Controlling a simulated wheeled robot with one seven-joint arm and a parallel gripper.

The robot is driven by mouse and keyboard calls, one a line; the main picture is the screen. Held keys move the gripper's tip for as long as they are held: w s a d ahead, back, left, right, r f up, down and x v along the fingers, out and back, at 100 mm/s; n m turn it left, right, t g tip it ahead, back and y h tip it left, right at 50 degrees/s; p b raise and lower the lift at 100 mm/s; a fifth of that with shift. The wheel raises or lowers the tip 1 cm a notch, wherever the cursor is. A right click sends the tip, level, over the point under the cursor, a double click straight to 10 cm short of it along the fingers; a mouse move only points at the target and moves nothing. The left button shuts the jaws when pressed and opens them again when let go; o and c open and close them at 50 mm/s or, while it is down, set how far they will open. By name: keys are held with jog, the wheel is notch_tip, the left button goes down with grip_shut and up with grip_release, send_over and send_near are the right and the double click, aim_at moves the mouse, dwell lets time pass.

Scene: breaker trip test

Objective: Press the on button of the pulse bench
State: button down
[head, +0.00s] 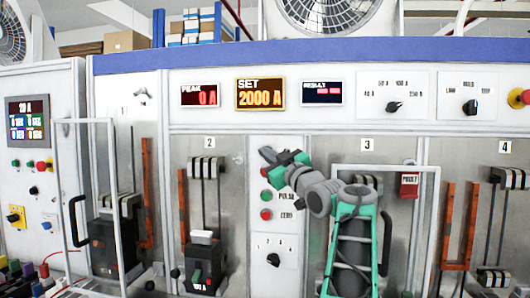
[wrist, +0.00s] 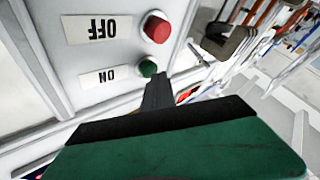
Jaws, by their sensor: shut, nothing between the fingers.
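The green ON button (wrist: 147,67) shows in the wrist view beside its upside-down ON label (wrist: 110,75). The red OFF button (wrist: 156,28) is above it in that picture, with its OFF label (wrist: 97,28). My gripper (wrist: 158,82) is shut and empty. Its dark fingertips are right beside the ON button; I cannot tell whether they touch it. In the head view my gripper (head: 266,153) is at the upper part of the narrow button panel (head: 258,232) between bays 2 and 3. It hides the ON button there.
Below my gripper are the PULSE (head: 266,196) and ZERO (head: 266,214) buttons and a rotary knob (head: 273,259). The SET display (head: 261,93) reads 2000 A. A white frame (head: 437,215) stands around bay 3, near my arm. A breaker (head: 201,268) sits in bay 2.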

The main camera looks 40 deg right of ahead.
jog(key=shift+d+f, duration=0.2)
jog(key=shift+f, duration=0.15)
jog(key=shift+s+a+r+b, duration=0.1)
jog(key=shift+s+a+b, duration=0.35)
jog(key=shift+a+b, duration=0.4)
jog(key=shift+d, duration=0.15)
jog(key=shift+b, duration=0.3)
jog(key=s+a+b, duration=0.1)
jog(key=a+b, duration=0.1)
jog(key=s+a+b, duration=0.2)
